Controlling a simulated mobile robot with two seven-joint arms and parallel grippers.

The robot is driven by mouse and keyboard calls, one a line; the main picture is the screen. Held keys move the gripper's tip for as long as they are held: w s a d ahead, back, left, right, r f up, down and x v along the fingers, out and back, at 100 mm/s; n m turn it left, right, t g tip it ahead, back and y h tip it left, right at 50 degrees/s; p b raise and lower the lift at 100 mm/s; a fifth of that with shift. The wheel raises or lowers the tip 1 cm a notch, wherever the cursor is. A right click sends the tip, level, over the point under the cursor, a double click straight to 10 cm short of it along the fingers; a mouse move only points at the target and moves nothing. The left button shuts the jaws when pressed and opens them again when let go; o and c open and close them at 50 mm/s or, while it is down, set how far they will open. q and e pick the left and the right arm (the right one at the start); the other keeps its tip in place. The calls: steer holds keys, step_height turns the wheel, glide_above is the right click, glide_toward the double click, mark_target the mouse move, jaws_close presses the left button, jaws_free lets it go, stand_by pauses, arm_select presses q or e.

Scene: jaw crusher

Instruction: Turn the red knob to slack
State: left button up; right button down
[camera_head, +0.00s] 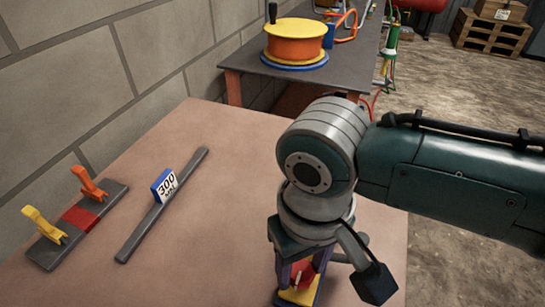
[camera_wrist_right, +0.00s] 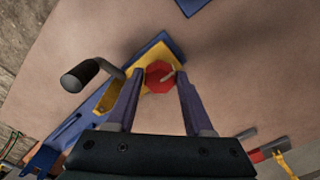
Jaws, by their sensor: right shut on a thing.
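The red knob (camera_wrist_right: 158,77) sits on a yellow plate on a blue base. It has a small pale pointer on top, and its scale cannot be read. My right gripper (camera_wrist_right: 157,88) points down with its two purple fingers on either side of the knob, shut on it. In the head view, the red knob (camera_head: 303,270) shows between the fingers of the right gripper (camera_head: 300,277), above the yellow plate (camera_head: 298,296). My wrist hides part of it from above. My left gripper is in neither view.
A black crank handle (camera_wrist_right: 85,73) stands close to my gripper in the wrist view. The table's middle is clear.

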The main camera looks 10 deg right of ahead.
steer(key=n+p, duration=0.2)
steer(key=n, duration=0.1)
steer(key=shift+r, duration=0.15)
steer(key=n+p, duration=0.1)
steer(key=n, duration=0.8)
steer(key=shift+p, duration=0.35)
steer(key=n, duration=0.5)
steer(key=shift+w+n, duration=0.15)
steer(key=shift+n, duration=0.25)
steer(key=shift+c, duration=1.4)
jaws_free()
